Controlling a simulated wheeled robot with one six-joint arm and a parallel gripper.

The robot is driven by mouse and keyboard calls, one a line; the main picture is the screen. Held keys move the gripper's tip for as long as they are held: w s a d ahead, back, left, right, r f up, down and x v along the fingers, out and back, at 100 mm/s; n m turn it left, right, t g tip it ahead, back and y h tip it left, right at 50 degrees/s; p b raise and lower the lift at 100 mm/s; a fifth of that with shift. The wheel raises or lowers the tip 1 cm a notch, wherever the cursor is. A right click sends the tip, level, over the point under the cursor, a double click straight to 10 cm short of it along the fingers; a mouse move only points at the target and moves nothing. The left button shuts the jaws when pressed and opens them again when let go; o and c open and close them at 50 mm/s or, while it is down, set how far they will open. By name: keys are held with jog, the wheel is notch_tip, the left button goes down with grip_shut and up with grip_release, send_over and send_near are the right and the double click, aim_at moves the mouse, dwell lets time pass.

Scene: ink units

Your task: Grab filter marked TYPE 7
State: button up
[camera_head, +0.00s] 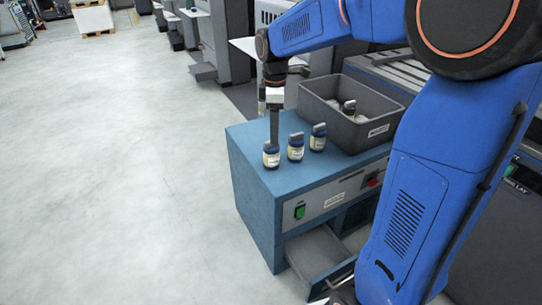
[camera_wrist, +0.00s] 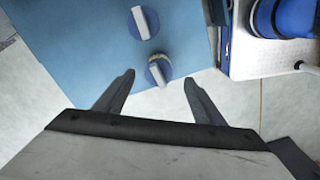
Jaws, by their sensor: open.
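Three small filters with dark blue bodies, pale labels and grey grip tops stand in a row on a blue cabinet (camera_head: 245,135). They are the left filter (camera_head: 271,158), the middle filter (camera_head: 295,152) and the right filter (camera_head: 318,142). Their label print is too small to read. My gripper (camera_head: 273,142) points down at the left filter and partly covers its top. In the wrist view, my open gripper (camera_wrist: 159,77) has a fingertip on each side of a filter (camera_wrist: 158,72) near the cabinet edge. Another filter (camera_wrist: 144,22) stands beyond it.
A grey bin (camera_head: 330,113) at the cabinet's back right holds a filter (camera_head: 349,107) and other pale items. A drawer (camera_head: 315,255) is open low on the cabinet front. In the wrist view, a white unit with a blue round part (camera_wrist: 285,18) is at upper right. Floor on the left is clear.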

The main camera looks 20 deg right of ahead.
aim_at(272, 148)
notch_tip(272, 148, down, 6)
jog(key=shift+f, duration=0.2)
jog(key=f, duration=0.3)
jog(key=shift+w+a+f, duration=0.2)
jog(key=shift+a+f, duration=0.2)
jog(key=shift+f, duration=0.7)
jog(key=c, duration=1.1)
